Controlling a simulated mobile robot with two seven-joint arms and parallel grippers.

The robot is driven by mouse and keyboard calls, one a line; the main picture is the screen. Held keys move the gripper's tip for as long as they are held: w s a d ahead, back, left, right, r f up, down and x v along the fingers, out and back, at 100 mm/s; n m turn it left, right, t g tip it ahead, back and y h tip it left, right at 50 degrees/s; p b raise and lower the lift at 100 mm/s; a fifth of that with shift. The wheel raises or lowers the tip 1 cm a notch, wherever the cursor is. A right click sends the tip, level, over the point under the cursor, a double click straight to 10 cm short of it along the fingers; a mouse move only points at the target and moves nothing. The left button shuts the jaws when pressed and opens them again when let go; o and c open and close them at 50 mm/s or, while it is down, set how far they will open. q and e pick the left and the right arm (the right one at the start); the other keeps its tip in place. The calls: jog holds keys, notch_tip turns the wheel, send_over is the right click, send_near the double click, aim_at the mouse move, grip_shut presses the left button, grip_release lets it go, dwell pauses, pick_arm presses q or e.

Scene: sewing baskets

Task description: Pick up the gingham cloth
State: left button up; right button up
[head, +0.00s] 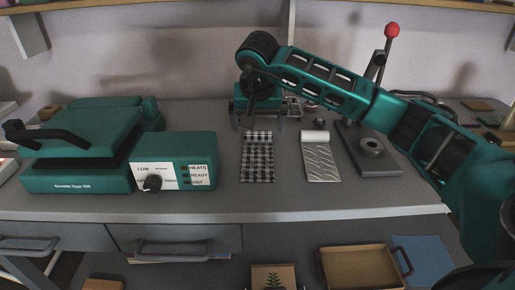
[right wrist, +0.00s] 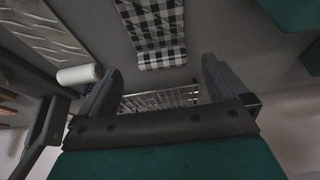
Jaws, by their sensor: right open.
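The gingham cloth (head: 258,167) is black and white and lies on the grey worktop, its far end rolled up. In the right wrist view the cloth (right wrist: 155,22) shows at the top, with its rolled end (right wrist: 162,59) just beyond my fingertips. My right gripper (head: 263,120) is open and empty, pointing down just behind the cloth's rolled end. In the right wrist view its two fingers (right wrist: 161,72) stand apart, with nothing between them. I cannot tell the exact height of the fingertips. My left gripper is not in view.
A teal heat press (head: 85,150) fills the left. A wire rack (right wrist: 165,98) is behind the gripper. Below the worktop is a tan tray (head: 352,270).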

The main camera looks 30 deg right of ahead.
aim_at(258, 137)
jog(key=b+x, duration=0.1)
jog(key=x, duration=0.5)
jog(key=shift+w+r, duration=0.1)
jog(key=c, duration=0.9)
jog(key=shift+c, duration=0.2)
jog(key=shift+r, duration=0.15)
